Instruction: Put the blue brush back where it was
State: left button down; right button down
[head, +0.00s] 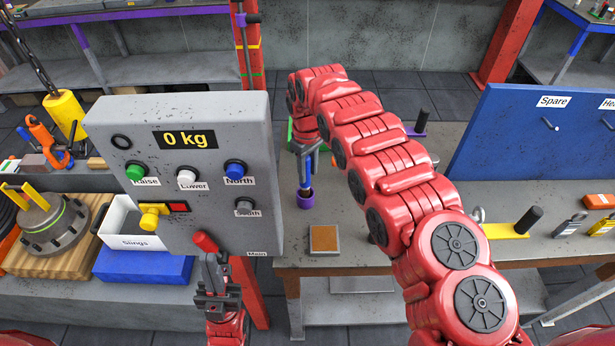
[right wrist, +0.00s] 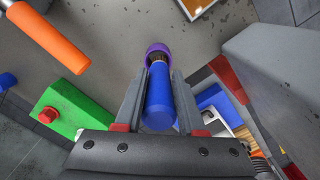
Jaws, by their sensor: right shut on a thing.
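The blue brush (right wrist: 160,100) stands upright between the fingers of my right gripper (right wrist: 158,88), which is shut on its handle. Its bristle end points down at the small purple cup (right wrist: 158,48), whose rim shows around that end. In the head view the brush (head: 305,184) is at the mouth of the purple cup (head: 304,200) on the grey bench; how deep it sits I cannot tell. My left gripper (head: 217,285) is low in front of the control panel, away from the brush; whether its fingers are open is unclear.
The grey control panel (head: 190,215) stands left of the cup. A brown-topped square block (head: 324,239) lies in front of it. A green block with a red knob (right wrist: 75,120) and an orange cylinder (right wrist: 45,38) are near the right gripper. The bench (head: 360,250) has bare room around.

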aim_at(308, 185)
jog(key=shift+w+f, duration=0.2)
jog(key=shift+f, duration=0.6)
notch_tip(308, 185, down, 2)
jog(key=shift+s+f+p, duration=0.1)
jog(key=shift+f+p, duration=0.15)
jog(key=shift+p, duration=0.4)
jog(key=shift+f, duration=0.25)
jog(key=c, duration=0.5)
grip_release()
jog(key=shift+r, duration=0.1)
